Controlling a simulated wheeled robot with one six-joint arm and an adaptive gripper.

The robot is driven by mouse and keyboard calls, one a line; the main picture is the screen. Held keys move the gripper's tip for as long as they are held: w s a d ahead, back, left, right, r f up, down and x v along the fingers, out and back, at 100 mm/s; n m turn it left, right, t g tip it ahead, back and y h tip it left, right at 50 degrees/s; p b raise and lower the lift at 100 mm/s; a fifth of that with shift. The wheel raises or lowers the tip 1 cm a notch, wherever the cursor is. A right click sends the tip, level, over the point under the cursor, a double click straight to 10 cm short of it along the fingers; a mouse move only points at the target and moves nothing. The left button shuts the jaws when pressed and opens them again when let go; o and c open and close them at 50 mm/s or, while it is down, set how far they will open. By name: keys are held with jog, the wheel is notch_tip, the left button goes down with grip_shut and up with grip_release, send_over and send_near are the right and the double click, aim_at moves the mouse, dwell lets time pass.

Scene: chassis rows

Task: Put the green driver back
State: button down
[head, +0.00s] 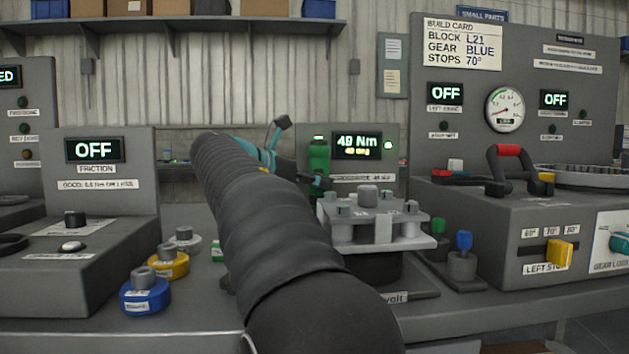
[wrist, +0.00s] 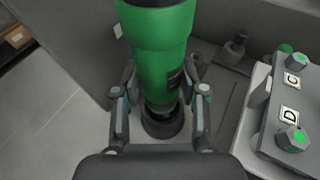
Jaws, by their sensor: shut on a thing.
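The green driver (head: 319,158) stands roughly upright in front of a display panel in the head view. In the wrist view its thick green body (wrist: 163,50) runs down between the fingers. My gripper (wrist: 160,100) is shut on the green driver. The driver's narrow lower end points at a dark round ring (wrist: 163,127). I cannot tell whether it sits inside that ring or just above it. In the head view my arm hides the driver's lower end and most of the gripper.
A grey block with studs (head: 372,215) stands right of the driver, close to the gripper. The display (head: 357,146) reads 49 Nm. Blue (head: 145,296) and yellow (head: 168,266) round pieces lie left of my arm. A blue-topped tool (head: 463,255) stands at right.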

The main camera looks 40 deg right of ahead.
jog(key=c, duration=0.5)
grip_release()
jog(key=shift+c, duration=0.2)
jog(key=v, duration=1.2)
